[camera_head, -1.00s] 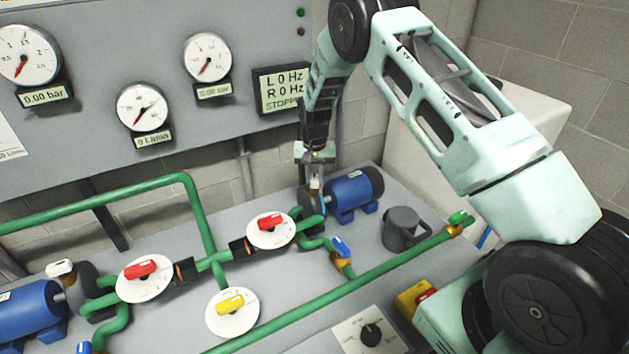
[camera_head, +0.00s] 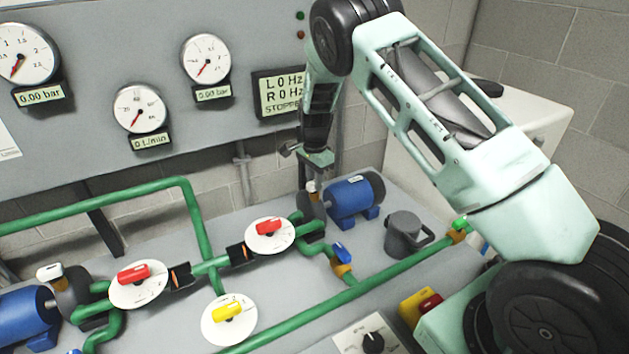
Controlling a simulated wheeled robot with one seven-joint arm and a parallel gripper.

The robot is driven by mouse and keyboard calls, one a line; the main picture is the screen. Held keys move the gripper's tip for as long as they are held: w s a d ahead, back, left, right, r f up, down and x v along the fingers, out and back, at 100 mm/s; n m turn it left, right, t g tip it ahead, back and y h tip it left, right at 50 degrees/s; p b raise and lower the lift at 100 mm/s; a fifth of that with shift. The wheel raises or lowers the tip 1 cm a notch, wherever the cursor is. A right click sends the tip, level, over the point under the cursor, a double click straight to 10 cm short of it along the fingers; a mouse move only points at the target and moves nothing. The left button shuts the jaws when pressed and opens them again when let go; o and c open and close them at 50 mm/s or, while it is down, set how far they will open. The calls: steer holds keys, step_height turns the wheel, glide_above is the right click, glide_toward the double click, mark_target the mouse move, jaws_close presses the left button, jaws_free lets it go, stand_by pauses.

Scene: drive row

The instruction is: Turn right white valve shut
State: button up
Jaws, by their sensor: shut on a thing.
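The right white valve (camera_head: 311,187) is a small white handle on top of the dark pump head at the left end of the right blue motor. My gripper (camera_head: 313,178) points down over it and is shut on the handle. The gripper body hides much of the handle, so its exact angle cannot be told. A matching left white valve (camera_head: 50,271) sits on the left pump, away from my gripper.
Red-handled valves (camera_head: 267,227) (camera_head: 133,273) and a yellow-handled valve (camera_head: 227,312) stand on white dials along green pipes. A blue-handled valve (camera_head: 343,253), the right blue motor (camera_head: 353,197) and a grey can (camera_head: 404,236) are nearby. The gauge panel (camera_head: 100,95) rises behind.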

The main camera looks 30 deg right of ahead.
steer(key=shift+m, duration=1)
steer(key=o, duration=1)
steer(key=shift+r, duration=0.1)
step_height(320, 180, up, 17)
steer(key=b, duration=0.3)
steer(key=shift+r, duration=0.15)
